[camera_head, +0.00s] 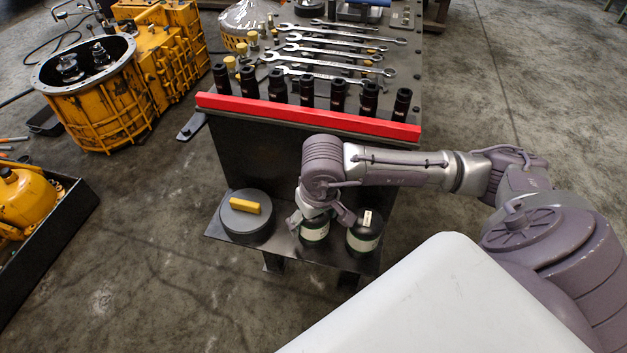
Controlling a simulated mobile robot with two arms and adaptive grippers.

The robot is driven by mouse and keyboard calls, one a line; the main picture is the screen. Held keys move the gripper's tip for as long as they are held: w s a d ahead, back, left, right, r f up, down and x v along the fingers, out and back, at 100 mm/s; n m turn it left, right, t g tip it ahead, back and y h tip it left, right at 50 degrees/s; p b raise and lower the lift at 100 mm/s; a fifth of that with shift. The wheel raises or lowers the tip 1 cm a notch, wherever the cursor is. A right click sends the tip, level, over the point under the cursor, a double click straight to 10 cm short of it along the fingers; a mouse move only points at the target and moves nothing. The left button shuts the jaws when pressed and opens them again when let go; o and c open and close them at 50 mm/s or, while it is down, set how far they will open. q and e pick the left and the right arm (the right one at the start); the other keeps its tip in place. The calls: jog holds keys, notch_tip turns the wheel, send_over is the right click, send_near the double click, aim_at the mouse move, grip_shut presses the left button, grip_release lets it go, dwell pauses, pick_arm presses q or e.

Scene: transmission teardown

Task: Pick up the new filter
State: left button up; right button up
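Two dark cylindrical filters with pale label bands stand upright side by side on the low shelf at the front of the workbench. My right gripper (322,218) reaches down over the left filter (314,232), with a finger on each side of it. I cannot tell whether the fingers touch it or have closed on it. The right filter (364,232) has a small pale tag on its top and stands just right of the gripper. The frame does not show which filter is the new one. My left gripper is not in view.
A round grey container (246,217) with a yellow block (245,205) on top stands left of the filters on the shelf (222,232). Above, the bench has a red front edge (300,116), several black sockets and wrenches. A yellow transmission housing (110,105) stands at the left.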

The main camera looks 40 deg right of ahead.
jog(key=shift+r, duration=0.1)
jog(key=c, duration=1.2)
